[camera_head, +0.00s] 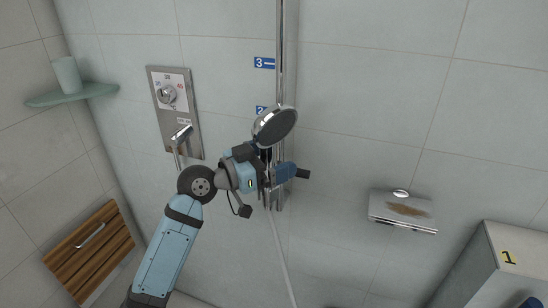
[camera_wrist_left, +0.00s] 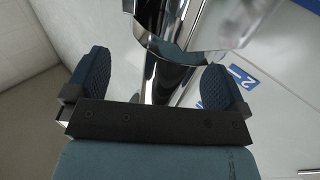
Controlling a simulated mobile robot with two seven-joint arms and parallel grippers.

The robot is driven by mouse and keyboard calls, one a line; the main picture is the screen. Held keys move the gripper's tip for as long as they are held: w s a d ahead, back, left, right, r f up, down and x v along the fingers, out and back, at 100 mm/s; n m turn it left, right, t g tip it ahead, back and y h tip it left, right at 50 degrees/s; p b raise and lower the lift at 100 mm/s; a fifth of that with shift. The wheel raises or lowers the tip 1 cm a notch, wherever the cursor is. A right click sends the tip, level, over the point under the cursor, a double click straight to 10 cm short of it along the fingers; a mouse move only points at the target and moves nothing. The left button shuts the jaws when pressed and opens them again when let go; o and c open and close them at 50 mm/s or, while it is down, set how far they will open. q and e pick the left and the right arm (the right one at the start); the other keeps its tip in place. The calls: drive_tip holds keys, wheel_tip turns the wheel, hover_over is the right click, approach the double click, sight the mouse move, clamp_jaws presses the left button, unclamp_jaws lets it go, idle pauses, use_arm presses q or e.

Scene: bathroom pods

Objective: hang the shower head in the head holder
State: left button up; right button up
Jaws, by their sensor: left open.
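The shower head (camera_head: 275,126) is a round dark-faced disc with a chrome rim, in front of the chrome wall rail (camera_head: 281,50). A pale hose (camera_head: 283,255) runs down below it. My left gripper (camera_head: 277,177) is just below the disc, at the rail. Its open jaws (camera_wrist_left: 152,85) show in the left wrist view on either side of a shiny chrome part (camera_wrist_left: 163,75), apart from it. I cannot tell whether this part is the shower head's handle or the holder. The head holder is not clearly distinguishable behind the gripper. My right gripper is out of view.
Blue number labels 3 (camera_head: 264,63) and 2 (camera_head: 261,110) mark the wall beside the rail. A shower valve plate (camera_head: 190,128) is left, a soap dish (camera_head: 402,211) right. A wooden fold seat (camera_head: 90,247), a corner shelf (camera_head: 72,95) with a cup and a grey box (camera_head: 510,240) stand at the sides.

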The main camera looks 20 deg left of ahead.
use_arm(q)
drive_tip(key=b+v, duration=0.2)
drive_tip(key=v, duration=0.7)
drive_tip(key=shift+s+a+r, duration=0.15)
drive_tip(key=shift+s+a, duration=0.05)
drive_tip(key=shift+s, duration=0.1)
idle(1.3)
idle(0.5)
wheel_tip(320, 180, down, 15)
drive_tip(key=s+n+y+p, duration=0.2)
drive_tip(key=n+y+p, duration=0.2)
drive_tip(key=y+p, duration=0.1)
drive_tip(key=s+d+f+g+y+p, duration=0.1)
drive_tip(key=s+d+f+y+p, duration=0.1)
drive_tip(key=s+f, duration=0.6)
drive_tip(key=s+d+f+n+g+y+p, duration=0.1)
drive_tip(key=s+d+f+y+p, duration=0.1)
drive_tip(key=s+f, duration=0.7)
drive_tip(key=shift+s+g+p, duration=0.3)
drive_tip(key=shift+s+p, duration=0.05)
drive_tip(key=shift+p, duration=0.1)
